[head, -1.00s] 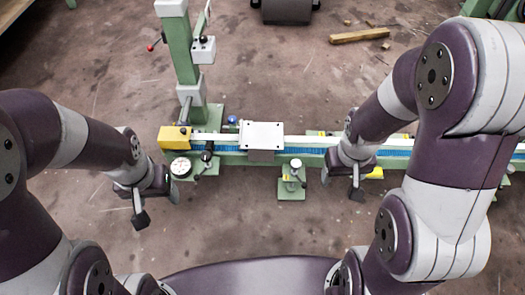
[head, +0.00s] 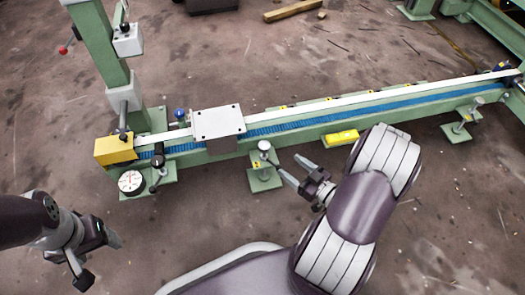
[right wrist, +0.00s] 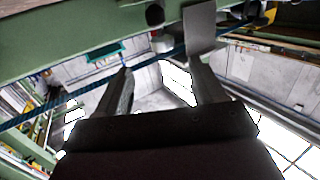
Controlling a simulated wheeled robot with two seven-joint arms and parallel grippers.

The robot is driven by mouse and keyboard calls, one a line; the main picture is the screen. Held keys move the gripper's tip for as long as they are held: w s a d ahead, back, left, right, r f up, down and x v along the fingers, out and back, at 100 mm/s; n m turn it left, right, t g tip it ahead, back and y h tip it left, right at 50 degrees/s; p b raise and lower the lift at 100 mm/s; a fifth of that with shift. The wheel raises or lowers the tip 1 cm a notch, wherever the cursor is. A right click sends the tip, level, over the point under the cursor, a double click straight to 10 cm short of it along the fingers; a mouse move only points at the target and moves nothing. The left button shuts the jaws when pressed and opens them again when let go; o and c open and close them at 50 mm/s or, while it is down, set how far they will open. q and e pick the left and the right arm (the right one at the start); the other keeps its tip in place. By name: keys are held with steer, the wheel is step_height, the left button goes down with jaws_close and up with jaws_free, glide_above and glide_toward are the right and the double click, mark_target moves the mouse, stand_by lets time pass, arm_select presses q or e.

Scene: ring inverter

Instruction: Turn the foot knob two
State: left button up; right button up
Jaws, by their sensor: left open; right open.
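The green ring inverter bench (head: 330,125) runs across the head view, with a blue strip along its side. Several feet with upright knobs stand along its near side. The middle foot knob (head: 264,147) is a pale grey cap on a post over a green foot plate (head: 265,182). Which foot is number two I cannot tell. My right gripper (head: 292,168) is open and empty, just right of the middle foot and apart from it, fingers pointing left. In the right wrist view its fingers (right wrist: 162,88) are spread with nothing between them. My left gripper (head: 101,262) is open and empty at lower left.
A green column (head: 97,45) rises behind. A yellow piece (head: 341,138) sits right of the middle foot. Floor in front is clear.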

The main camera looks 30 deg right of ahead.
mark_target(269, 150)
steer(key=shift+t+y, duration=0.3)
steer(key=b+x, duration=0.6)
steer(key=x, duration=0.5)
steer(key=shift+a, duration=0.1)
steer(key=shift+w+a+r+b, duration=0.2)
steer(key=shift+w+b, duration=0.2)
steer(key=shift+w, duration=0.25)
